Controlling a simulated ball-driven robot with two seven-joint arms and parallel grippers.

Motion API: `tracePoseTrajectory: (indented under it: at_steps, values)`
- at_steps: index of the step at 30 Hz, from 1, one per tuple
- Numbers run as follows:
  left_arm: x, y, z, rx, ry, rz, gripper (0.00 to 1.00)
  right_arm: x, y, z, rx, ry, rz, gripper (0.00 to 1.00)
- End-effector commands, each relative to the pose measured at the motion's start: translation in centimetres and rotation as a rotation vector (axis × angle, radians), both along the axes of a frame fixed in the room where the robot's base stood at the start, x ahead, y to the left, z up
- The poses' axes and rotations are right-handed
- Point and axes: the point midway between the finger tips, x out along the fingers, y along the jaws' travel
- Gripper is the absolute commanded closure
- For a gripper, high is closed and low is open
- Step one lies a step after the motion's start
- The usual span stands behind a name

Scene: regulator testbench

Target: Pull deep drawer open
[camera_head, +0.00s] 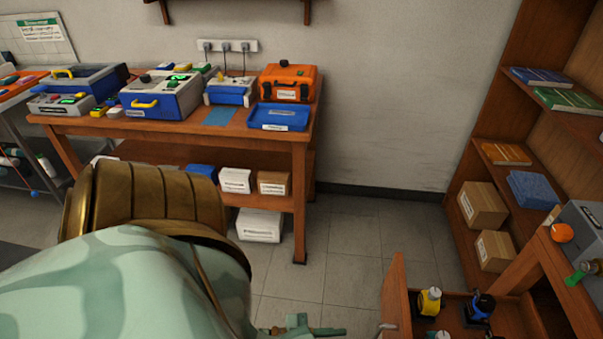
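A deep wooden drawer (395,292) is at the lower right, under a wooden bench. It is pulled out at least partway, as its inside and contents show. A small metal piece, perhaps its handle (385,328), shows at the bottom edge by the drawer front. My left arm fills the lower left. A greenish gripper (302,328), seemingly my left one, shows at the bottom edge, left of the drawer front with a gap between them. Its fingertips are too cut off to tell open from shut. My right gripper is not in view.
The drawer holds a yellow bottle (429,301), a dark blue bottle (480,307) and small white items. A wooden workbench (230,131) with instruments and an orange case (288,82) stands at the back left. Shelves (500,180) hold boxes at right. The tiled floor (350,235) between is clear.

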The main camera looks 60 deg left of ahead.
Motion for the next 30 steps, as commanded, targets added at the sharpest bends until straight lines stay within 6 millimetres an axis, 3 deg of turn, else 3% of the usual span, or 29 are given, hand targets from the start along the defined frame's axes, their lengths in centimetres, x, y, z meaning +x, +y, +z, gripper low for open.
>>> tracePoseTrajectory:
  at_steps: [3,10,30]
  values:
    - [-2.8,1.3,-0.1,0.002,0.005,0.0,0.83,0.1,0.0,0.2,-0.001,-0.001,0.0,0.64]
    - [-6.0,2.8,-0.1,0.001,0.003,0.0,0.83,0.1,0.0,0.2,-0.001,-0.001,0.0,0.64]
    - [-6.5,3.0,0.0,0.0,0.001,0.0,0.83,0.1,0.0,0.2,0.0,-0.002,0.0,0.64]
